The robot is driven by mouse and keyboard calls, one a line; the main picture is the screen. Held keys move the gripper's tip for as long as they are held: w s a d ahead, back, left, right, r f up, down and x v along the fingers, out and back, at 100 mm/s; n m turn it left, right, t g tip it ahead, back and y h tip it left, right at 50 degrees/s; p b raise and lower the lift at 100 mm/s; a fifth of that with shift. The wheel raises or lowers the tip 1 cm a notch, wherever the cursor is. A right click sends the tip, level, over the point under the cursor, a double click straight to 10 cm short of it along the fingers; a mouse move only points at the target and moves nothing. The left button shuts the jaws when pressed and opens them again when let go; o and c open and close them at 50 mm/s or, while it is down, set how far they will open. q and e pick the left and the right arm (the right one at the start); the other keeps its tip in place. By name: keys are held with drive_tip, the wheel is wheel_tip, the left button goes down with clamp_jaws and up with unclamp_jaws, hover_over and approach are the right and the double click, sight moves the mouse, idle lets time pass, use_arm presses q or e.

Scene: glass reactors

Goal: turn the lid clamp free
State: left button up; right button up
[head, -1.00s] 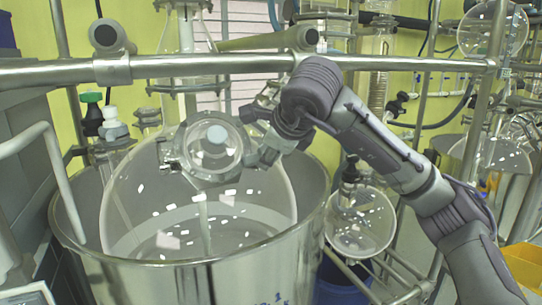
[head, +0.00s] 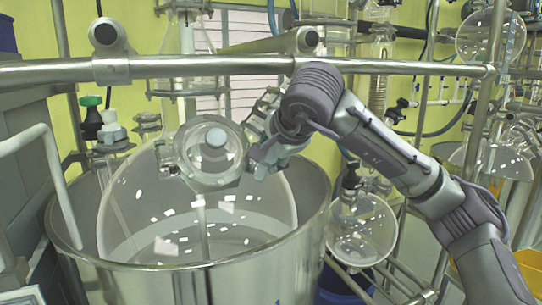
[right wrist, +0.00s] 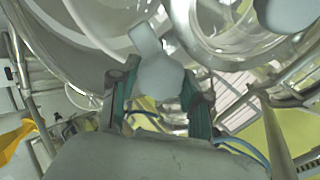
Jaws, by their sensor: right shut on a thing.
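The lid clamp (head: 170,158) is a metallic grey ring around the neck of the large round glass reactor vessel (head: 135,195). A pale round part (head: 216,137) sits in the middle of the ring. My right gripper (head: 262,160) reaches in from the right to the right side of the clamp. In the right wrist view my right gripper (right wrist: 158,92) is shut on a light grey clamp knob (right wrist: 160,74), with a teal-edged finger on either side. The knob's lower part is hidden by the gripper. My left gripper is not in view.
A wide steel pot (head: 270,265) surrounds the vessel. A horizontal steel rail (head: 220,66) crosses above the clamp. A small round flask (head: 362,235) hangs right of the pot, below my right arm.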

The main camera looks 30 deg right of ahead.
drive_tip(key=shift+n, duration=0.9)
drive_tip(key=shift+f, duration=0.1)
drive_tip(key=o, duration=1.1)
drive_tip(key=shift+o, duration=0.2)
drive_tip(key=v, duration=1.2)
